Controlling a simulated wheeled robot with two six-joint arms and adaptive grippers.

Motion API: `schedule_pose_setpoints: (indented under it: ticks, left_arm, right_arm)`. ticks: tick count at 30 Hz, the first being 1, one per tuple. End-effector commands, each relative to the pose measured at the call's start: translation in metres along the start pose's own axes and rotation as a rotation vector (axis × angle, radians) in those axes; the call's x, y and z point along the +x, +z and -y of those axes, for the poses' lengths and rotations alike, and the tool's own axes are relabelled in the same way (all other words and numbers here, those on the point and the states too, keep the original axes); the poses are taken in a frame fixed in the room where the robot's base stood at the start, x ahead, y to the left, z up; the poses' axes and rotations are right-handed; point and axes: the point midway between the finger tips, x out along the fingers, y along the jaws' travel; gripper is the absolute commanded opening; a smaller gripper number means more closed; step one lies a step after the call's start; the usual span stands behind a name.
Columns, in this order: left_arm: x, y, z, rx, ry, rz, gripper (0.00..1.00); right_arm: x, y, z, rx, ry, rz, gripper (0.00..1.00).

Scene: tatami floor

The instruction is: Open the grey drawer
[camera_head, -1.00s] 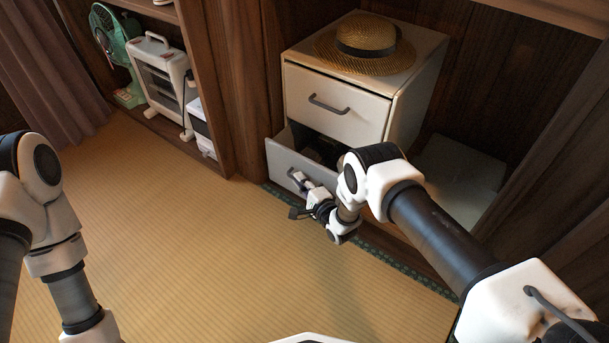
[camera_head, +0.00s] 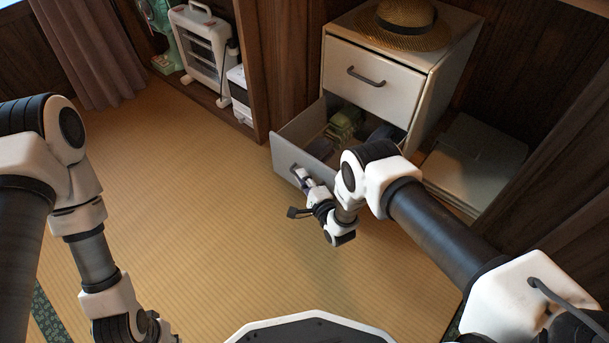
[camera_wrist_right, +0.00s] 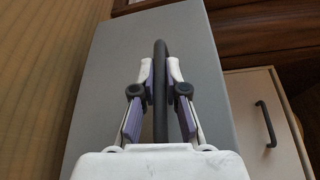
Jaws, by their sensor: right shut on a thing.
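The grey drawer (camera_head: 285,163) is the lower drawer of a small cabinet (camera_head: 413,100) and stands well out of it, with several items visible inside. Its grey front also fills the middle of the right wrist view (camera_wrist_right: 105,85). My right gripper (camera_head: 302,176) is at the drawer front, shut on its dark bar handle (camera_wrist_right: 160,100), which runs between the fingers in the right wrist view. My left arm is at the left of the head view; its gripper is not clearly seen at the bottom edge.
The upper drawer (camera_head: 372,78) is closed, with its own handle. A straw hat (camera_head: 405,30) lies on the cabinet. A white heater (camera_head: 203,45) stands on a shelf at the back left. The tatami floor (camera_head: 190,200) in front is clear.

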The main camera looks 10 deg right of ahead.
Motion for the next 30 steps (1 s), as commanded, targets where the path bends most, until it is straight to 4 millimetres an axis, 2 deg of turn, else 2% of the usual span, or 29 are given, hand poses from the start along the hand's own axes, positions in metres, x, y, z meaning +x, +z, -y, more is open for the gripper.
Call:
schedule_pose_setpoints:
  ticks: [6,7,8,9,17,20,23,30]
  left_arm:
    - [0.0,0.0,0.0,0.0,0.0,0.0,0.24]
    - [0.0,0.0,0.0,0.0,0.0,0.0,0.24]
    - [0.0,0.0,0.0,0.0,0.0,0.0,0.24]
    - [0.0,0.0,0.0,0.0,0.0,0.0,0.24]
    - [0.0,0.0,0.0,0.0,0.0,0.0,0.24]
    - [0.0,0.0,0.0,0.0,0.0,0.0,0.24]
    - [0.0,0.0,0.0,0.0,0.0,0.0,0.24]
    - [0.0,0.0,0.0,0.0,0.0,0.0,0.24]
  right_arm:
    - [0.0,-0.001,-0.001,0.0,0.002,-0.002,0.0]
    - [0.0,-0.001,-0.001,0.0,0.002,-0.002,0.23]
    - [0.0,-0.001,-0.001,0.0,0.002,-0.002,0.33]
    - [0.0,-0.001,-0.001,0.0,0.001,-0.002,0.37]
    - [-0.001,0.0,0.0,0.0,0.001,-0.001,0.37]
    - [-0.006,-0.001,-0.001,0.0,0.002,-0.001,0.37]
    - [-0.023,-0.001,-0.001,0.0,0.004,-0.002,0.37]
    - [-0.085,-0.001,-0.002,0.001,0.006,-0.003,0.37]
